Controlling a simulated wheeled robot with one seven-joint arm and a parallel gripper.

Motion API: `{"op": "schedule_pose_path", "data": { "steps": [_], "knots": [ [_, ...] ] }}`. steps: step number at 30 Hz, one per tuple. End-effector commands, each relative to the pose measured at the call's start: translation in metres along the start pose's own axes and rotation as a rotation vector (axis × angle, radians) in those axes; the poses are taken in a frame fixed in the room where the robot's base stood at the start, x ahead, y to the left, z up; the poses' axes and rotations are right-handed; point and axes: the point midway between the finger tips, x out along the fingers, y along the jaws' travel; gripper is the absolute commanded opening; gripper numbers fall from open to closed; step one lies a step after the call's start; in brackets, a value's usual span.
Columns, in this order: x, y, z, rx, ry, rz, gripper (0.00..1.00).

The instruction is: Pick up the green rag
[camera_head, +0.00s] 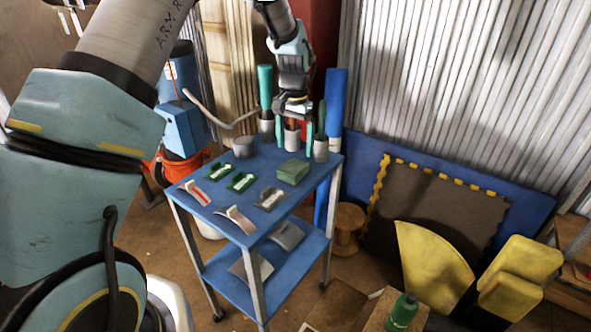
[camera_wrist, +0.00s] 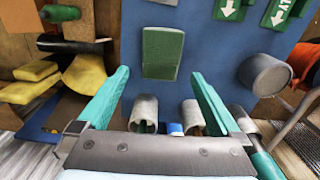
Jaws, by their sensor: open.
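The green rag (camera_head: 293,171) lies folded, as a small flat block, on the blue cart top (camera_head: 246,206), towards its right back. In the wrist view the rag (camera_wrist: 163,53) is a green rectangle beyond and between the fingertips. My gripper (camera_head: 295,135) is above the back of the cart, behind the rag in the head view, pointing down. In the wrist view its two teal fingers (camera_wrist: 162,75) are spread wide with nothing between them. The rag is apart from the fingers and in full view.
Grey cups (camera_head: 320,149) holding upright items stand along the cart's back edge, close to my fingers. A grey pot (camera_head: 243,147) stands at back left.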

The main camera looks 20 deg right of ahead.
Motion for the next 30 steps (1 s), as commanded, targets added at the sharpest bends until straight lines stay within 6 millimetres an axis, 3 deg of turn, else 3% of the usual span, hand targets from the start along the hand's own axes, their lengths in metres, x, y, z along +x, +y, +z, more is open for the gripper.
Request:
{"op": "schedule_pose_path", "data": {
  "steps": [3, 11, 19, 28, 30],
  "knots": [
    [0.015, 0.000, 0.001, 0.000, -0.003, 0.001, 1.00],
    [0.034, -0.001, 0.002, -0.001, -0.003, 0.000, 1.00],
    [0.070, -0.001, 0.004, -0.002, -0.001, 0.000, 1.00],
    [0.077, -0.001, 0.003, -0.002, 0.001, 0.000, 1.00],
    [0.077, -0.001, 0.003, -0.002, 0.001, 0.000, 0.93]
  ]
}}
